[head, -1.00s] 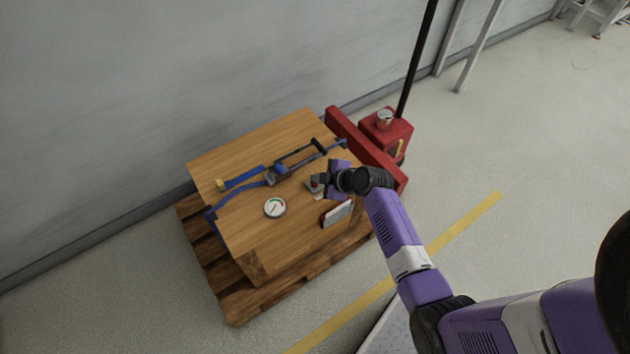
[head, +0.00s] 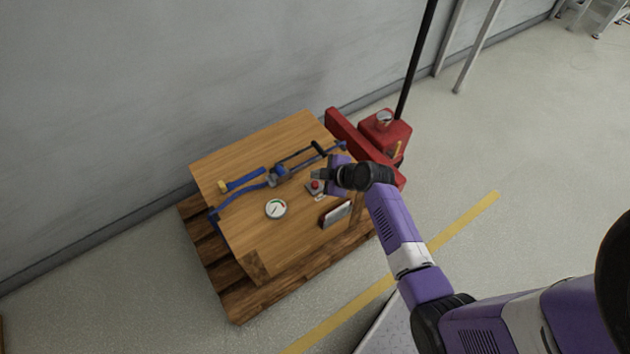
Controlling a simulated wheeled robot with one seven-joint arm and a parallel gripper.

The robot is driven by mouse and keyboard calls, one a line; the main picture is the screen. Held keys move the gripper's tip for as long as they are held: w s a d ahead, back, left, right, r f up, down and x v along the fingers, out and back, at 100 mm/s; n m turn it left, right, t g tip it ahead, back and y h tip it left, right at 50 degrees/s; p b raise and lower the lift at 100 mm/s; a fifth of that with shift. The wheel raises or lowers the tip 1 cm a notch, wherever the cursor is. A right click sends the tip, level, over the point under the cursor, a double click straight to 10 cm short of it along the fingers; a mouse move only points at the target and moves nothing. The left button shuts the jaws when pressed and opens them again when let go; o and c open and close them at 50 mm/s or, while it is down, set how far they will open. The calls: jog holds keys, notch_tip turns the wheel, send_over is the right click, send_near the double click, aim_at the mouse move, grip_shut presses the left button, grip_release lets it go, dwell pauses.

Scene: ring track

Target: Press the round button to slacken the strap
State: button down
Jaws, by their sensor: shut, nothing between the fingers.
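A small red round button (head: 316,185) on a grey base sits on the wooden crate top (head: 240,158), left of and just below my gripper in the head view. My gripper (head: 322,173) is shut and empty, close to the button; I cannot tell whether it touches it. A blue strap (head: 240,193) runs across the crate top through a ratchet (head: 278,173) with a long handle. A round dial gauge (head: 276,208) with a white face lies left of the button.
A small case with a light face (head: 335,213) stands near the crate's front right edge. The crate rests on a wooden pallet (head: 229,299). A red pallet jack (head: 385,133) stands behind at right, and a grey wall runs behind. Open floor lies at right.

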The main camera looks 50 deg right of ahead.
aim_at(318, 184)
jog(key=shift+r+p, duration=0.95)
jog(key=shift+r, duration=0.65)
jog(key=shift+w+d+r+m, duration=0.15)
jog(key=shift+d+m, duration=0.2)
jog(key=shift+m, duration=0.25)
jog(key=d+r+m+t+h, duration=0.2)
jog(key=d+r+m+h, duration=0.15)
jog(key=r, duration=0.25)
jog(key=s+a+r+m+t+y, duration=0.1)
jog(key=s+a+r, duration=0.6)
jog(key=s+a, duration=0.2)
jog(key=s+a+r+m+t+y+p, duration=0.1)
jog(key=s+a+r, duration=0.6)
jog(key=s, duration=0.4)
jog(key=s+a+r+m+t+y, duration=0.1)
jog(key=s+a+r+y, duration=0.1)
jog(key=s+a+r, duration=0.5)
jog(key=shift+s+a+r+t, duration=0.2)
jog(key=shift+s+a+t, duration=0.1)
jog(key=shift+s+a, duration=1.55)
